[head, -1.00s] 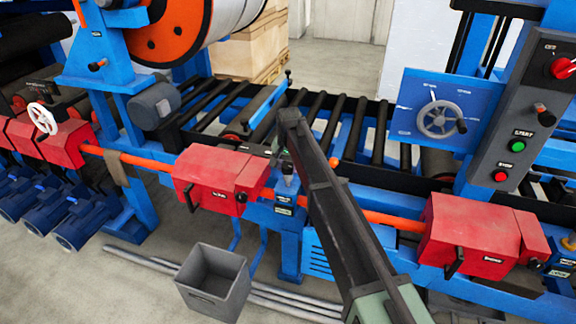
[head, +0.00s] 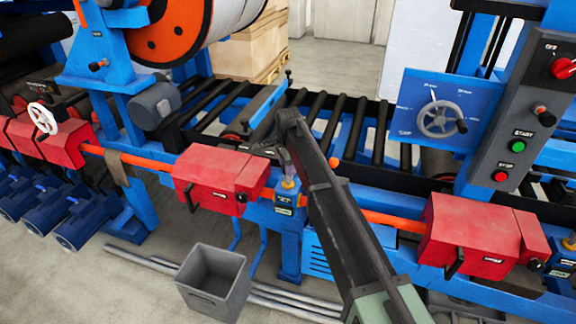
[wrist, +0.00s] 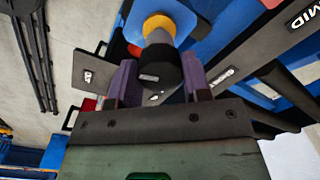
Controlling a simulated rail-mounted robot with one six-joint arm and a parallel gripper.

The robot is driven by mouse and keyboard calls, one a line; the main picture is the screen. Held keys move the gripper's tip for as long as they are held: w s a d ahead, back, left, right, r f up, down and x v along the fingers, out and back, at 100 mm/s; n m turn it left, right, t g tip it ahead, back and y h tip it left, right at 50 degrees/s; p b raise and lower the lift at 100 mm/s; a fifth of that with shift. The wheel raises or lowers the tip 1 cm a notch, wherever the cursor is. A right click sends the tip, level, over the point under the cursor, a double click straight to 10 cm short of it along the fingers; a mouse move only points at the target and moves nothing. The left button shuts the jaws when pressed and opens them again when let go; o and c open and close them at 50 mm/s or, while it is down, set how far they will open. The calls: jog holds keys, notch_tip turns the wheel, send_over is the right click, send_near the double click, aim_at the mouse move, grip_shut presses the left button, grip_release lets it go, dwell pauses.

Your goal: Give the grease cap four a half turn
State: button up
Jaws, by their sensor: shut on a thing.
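In the wrist view a black round cap (wrist: 160,69) with a small pale label stands between the two purple fingers of my gripper (wrist: 158,82). The fingers are shut on its sides. Beyond the cap are a grey neck and a yellow-orange collar (wrist: 158,24) on a blue body. In the head view a small labelled blue block (head: 284,200) with a yellow top stands right of a red housing (head: 222,180). My arm's end is just above this block, and the fingers are mostly hidden there. I cannot read a number on the cap.
An orange shaft (head: 390,219) runs between the red housings; another red housing (head: 468,238) is at the right. Black rollers (head: 345,125) lie behind. A control panel (head: 505,130) and handwheel (head: 441,119) are at the right. A grey bin (head: 213,283) stands on the floor below.

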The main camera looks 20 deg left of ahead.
jog(key=shift+m, duration=1.3)
jog(key=o, duration=0.9)
notch_tip(320, 180, up, 11)
jog(key=p, duration=1.1)
jog(key=shift+s, duration=0.1)
jog(key=shift+f, duration=0.1)
